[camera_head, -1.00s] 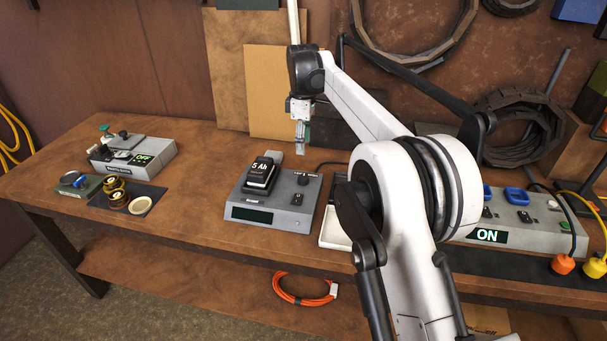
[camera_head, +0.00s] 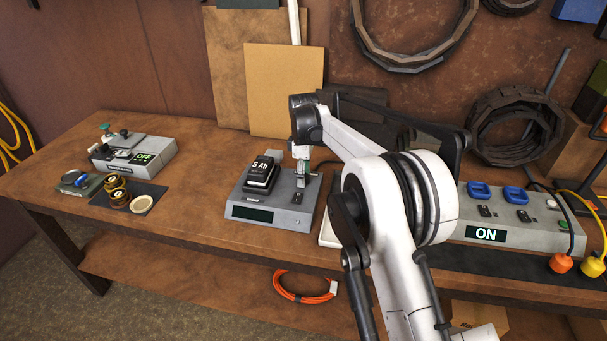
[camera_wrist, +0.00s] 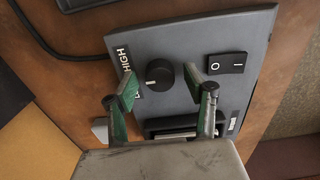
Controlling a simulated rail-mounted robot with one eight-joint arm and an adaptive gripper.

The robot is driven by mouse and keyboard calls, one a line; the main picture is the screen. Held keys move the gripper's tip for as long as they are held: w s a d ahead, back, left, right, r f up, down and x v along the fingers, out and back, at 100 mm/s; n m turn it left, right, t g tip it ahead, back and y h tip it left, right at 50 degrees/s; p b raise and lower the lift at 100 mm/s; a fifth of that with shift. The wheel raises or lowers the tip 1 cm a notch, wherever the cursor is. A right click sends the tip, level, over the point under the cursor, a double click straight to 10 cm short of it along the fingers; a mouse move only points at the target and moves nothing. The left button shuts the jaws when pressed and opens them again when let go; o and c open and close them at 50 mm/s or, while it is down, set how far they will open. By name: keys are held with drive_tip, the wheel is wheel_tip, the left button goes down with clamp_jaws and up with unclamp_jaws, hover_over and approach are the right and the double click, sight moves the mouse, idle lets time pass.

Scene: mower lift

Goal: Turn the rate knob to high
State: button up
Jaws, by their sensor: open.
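The rate knob is a small round black knob (camera_wrist: 159,75) on the grey charger box (camera_head: 245,212). In the wrist view it lies between and just beyond my open fingertips, with a white pointer line on its face. A "HIGH" label (camera_wrist: 122,60) is printed to its left; a second label below it is mostly hidden by the left finger. My gripper (camera_wrist: 160,92) is open and empty, with one green-padded finger on each side of the knob. I cannot tell whether they touch it. In the head view my gripper (camera_head: 302,180) points down over the box and hides the knob.
A black 5 Ah battery (camera_head: 260,173) sits on the charger, close to my gripper. A rocker switch (camera_wrist: 227,62) is right of the knob. An "OFF" unit (camera_head: 125,155) stands at left, an "ON" power box (camera_head: 520,232) at right. Bench (camera_head: 200,215) is clear left of the charger.

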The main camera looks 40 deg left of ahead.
drive_tip(key=c, duration=1.1)
drive_tip(key=shift+c, duration=0.2)
drive_tip(key=shift+m, duration=0.3)
drive_tip(key=shift+f+m+b, duration=0.1)
drive_tip(key=shift+m+b, duration=1.05)
drive_tip(key=shift+m, duration=0.05)
drive_tip(key=m+b, duration=0.2)
drive_tip(key=m, duration=0.1)
drive_tip(key=shift+m, duration=0.4)
drive_tip(key=m+b, duration=0.1)
drive_tip(key=m, duration=0.2)
drive_tip(key=shift+m+b, duration=0.5)
drive_tip(key=shift+m, duration=1.5)
